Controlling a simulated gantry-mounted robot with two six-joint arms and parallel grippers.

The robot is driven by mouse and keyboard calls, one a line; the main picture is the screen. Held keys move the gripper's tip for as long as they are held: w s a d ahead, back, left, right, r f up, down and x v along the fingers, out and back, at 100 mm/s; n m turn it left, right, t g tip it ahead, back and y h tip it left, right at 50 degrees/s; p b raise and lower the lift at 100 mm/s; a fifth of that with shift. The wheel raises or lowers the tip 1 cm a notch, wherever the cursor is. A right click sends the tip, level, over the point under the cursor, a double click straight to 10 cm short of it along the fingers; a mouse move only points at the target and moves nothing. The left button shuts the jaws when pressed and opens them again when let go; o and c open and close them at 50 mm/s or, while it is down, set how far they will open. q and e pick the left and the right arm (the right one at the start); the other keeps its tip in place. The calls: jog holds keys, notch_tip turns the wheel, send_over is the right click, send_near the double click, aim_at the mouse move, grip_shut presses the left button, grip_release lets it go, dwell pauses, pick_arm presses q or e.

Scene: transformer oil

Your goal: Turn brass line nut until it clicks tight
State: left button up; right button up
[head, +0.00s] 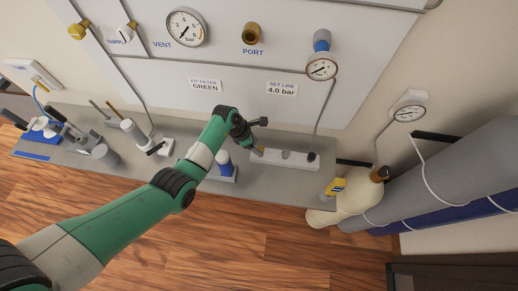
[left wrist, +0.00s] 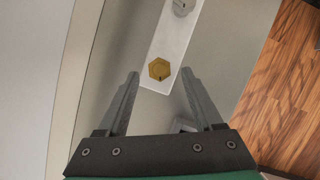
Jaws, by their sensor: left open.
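The brass line nut (left wrist: 159,69) is a hexagonal piece on the end of a white block (left wrist: 172,48) in the left wrist view. In the head view the white block (head: 290,160) lies on the grey bench ledge, and a bit of brass (head: 258,151) shows at its left end, partly behind my gripper. My left gripper (head: 258,137) is open and empty above that end. In the left wrist view its fingertips (left wrist: 160,74) lie on either side of the nut, and I cannot tell their height above it. My right gripper is not in view.
A gauge (head: 321,67) hangs on the panel, with a line running down to the block's right end. Several tools lie at the left.

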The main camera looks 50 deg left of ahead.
pick_arm(q)
jog(key=shift+b+x, duration=0.35)
jog(key=shift+x, duration=0.85)
grip_shut()
